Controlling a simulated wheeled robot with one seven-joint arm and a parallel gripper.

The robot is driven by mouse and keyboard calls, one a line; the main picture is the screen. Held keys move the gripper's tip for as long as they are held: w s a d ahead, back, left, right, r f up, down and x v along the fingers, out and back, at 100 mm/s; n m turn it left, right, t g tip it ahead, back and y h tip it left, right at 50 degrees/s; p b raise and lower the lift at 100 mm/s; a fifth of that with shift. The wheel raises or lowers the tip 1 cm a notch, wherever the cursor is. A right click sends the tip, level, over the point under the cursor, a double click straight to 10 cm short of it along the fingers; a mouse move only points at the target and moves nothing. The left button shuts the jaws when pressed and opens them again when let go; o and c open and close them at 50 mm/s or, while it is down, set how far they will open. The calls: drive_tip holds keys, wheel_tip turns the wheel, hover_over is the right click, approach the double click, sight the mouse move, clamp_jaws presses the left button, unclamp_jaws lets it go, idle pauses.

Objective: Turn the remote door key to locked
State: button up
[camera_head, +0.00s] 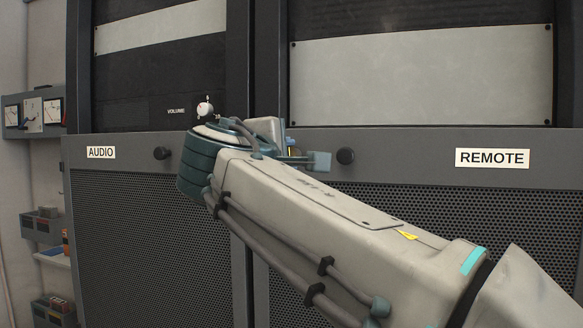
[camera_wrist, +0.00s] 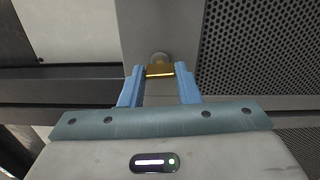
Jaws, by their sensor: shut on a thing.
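A brass key (camera_wrist: 160,71) sits in a round lock (camera_wrist: 160,57) on a grey door panel in the wrist view. My gripper (camera_wrist: 158,76) is shut on the key, with a blue finger on each side of it. The key's bow lies crosswise between the fingertips in that view. In the head view my gripper (camera_head: 303,156) is at the left end of the grey remote door (camera_head: 410,148), whose white REMOTE label (camera_head: 492,158) is at the right. My wrist and gripper hide the lock and most of the key there.
A dark round knob (camera_head: 345,156) stands just right of my gripper on the remote door. The audio door (camera_head: 120,165), with its own knob (camera_head: 162,153), is to the left. A white volume knob (camera_head: 205,107) is above my wrist. Perforated mesh (camera_wrist: 265,55) lies beside the lock.

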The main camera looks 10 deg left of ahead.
drive_tip(key=shift+m+b, duration=0.3)
drive_tip(key=shift+m, duration=0.3)
drive_tip(key=o, duration=1)
drive_tip(key=s, duration=0.9)
drive_tip(key=s+a, duration=0.1)
drive_tip(key=s, duration=0.3)
drive_tip(key=shift+s+b, duration=0.35)
drive_tip(key=shift+s, duration=0.05)
